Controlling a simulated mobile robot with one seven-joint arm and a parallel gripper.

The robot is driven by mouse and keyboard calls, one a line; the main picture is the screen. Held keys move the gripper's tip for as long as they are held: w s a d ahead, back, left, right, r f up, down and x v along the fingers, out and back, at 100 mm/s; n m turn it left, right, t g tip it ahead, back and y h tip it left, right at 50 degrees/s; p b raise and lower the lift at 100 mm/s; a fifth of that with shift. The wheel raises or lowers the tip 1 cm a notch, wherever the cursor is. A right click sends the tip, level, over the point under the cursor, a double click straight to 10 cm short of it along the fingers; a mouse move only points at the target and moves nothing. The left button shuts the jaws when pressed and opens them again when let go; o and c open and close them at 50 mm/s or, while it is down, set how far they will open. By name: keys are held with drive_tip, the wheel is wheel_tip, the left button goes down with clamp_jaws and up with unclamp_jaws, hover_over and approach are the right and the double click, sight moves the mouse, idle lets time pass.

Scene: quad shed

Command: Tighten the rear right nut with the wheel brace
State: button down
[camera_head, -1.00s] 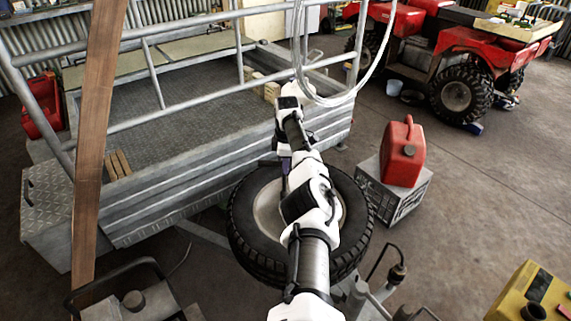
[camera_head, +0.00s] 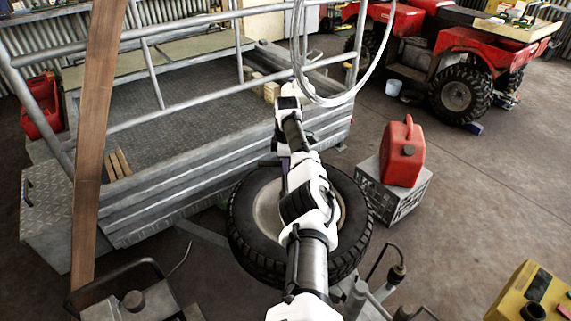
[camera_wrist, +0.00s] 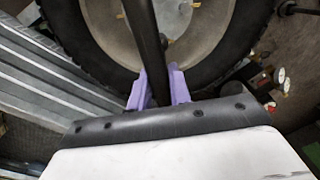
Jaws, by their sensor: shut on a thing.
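A wheel with a black tyre (camera_head: 245,245) and a pale rim (camera_head: 268,212) lies in front of the trailer in the head view, partly covered by my arm. In the wrist view the tyre (camera_wrist: 85,50) and rim (camera_wrist: 200,35) fill the top. My gripper (camera_wrist: 158,86) has purple fingers shut on a dark bar, the wheel brace (camera_wrist: 146,38), which runs upward across the rim. The brace's far end is out of the wrist view. A small round fitting shows on the rim beside the bar. I cannot tell which nut is the rear right one or whether the brace sits on it.
A red jerrycan (camera_head: 402,153) stands on a grey crate (camera_head: 399,195) right of the wheel. The railed trailer (camera_head: 170,95) is behind it. A wooden post (camera_head: 94,140) stands at left, a hanging cable loop (camera_head: 335,98) above. A yellow machine (camera_head: 530,295) is at lower right.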

drive_tip(key=shift+f, duration=0.25)
idle(0.3)
drive_tip(key=shift+r+m+p, duration=0.1)
drive_tip(key=shift+m+p, duration=0.3)
drive_tip(key=shift+m, duration=0.2)
drive_tip(key=shift+s+f+m+p, duration=0.1)
drive_tip(key=shift+m+p, duration=0.25)
drive_tip(key=shift+m, duration=0.35)
drive_tip(key=shift+s+f+m+p, duration=0.1)
drive_tip(key=shift+m+p, duration=0.2)
drive_tip(key=shift+m, duration=0.4)
drive_tip(key=shift+a+r+m+p, duration=0.1)
drive_tip(key=shift+m+p, duration=0.4)
drive_tip(key=shift+m, duration=0.2)
drive_tip(key=shift+m+p, duration=0.5)
drive_tip(key=shift+m, duration=0.9)
